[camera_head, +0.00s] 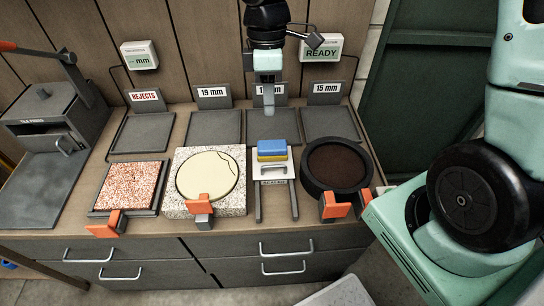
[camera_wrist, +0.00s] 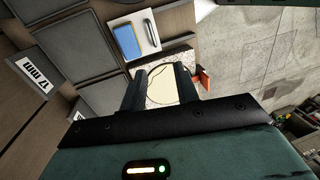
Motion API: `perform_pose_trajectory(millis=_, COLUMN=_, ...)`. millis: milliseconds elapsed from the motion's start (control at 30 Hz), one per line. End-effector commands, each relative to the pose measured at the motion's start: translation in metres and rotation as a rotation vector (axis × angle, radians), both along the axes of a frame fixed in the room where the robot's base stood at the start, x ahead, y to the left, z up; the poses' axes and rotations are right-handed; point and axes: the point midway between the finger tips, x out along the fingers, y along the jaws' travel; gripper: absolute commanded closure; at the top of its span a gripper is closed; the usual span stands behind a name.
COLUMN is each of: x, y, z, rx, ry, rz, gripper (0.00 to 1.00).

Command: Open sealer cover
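No part is clearly marked as the sealer cover. A round cream disc (camera_head: 208,175) with a thin curved line lies on a speckled square slab (camera_head: 236,208). An orange clip (camera_head: 199,203) is at the slab's front edge. A round black tray with a raised rim (camera_head: 368,180) holds dark brown material. My gripper (camera_head: 268,108) points down above the back of the bench, behind these things. In the wrist view its two fingers (camera_wrist: 160,88) are apart and empty, with the cream disc (camera_wrist: 162,86) seen beyond and between them.
A blue block (camera_head: 272,147) on a yellow one sits on a white plate (camera_head: 282,170) between slab and black tray. A reddish speckled tile (camera_head: 135,184) lies left. A grey press (camera_head: 53,125) with a raised lever stands far left. Labelled flat trays (camera_head: 214,127) line the back.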

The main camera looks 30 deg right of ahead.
Motion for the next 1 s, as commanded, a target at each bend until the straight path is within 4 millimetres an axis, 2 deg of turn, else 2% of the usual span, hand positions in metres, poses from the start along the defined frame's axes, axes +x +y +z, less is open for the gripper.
perform_pose_trajectory(millis=133, x=0.014, y=-0.013, z=-0.006, rx=0.019, ry=0.009, rz=0.035, gripper=0.69)
perform_pose_trajectory(millis=333, x=0.012, y=-0.013, z=-0.026, rx=0.020, ry=0.012, rz=0.043, gripper=0.69)
perform_pose_trajectory(millis=800, x=-0.007, y=-0.005, z=-0.122, rx=0.019, ry=0.014, rz=0.041, gripper=0.69)
perform_pose_trajectory(millis=1000, x=-0.013, y=-0.002, z=-0.155, rx=0.018, ry=0.012, rz=0.041, gripper=0.69)
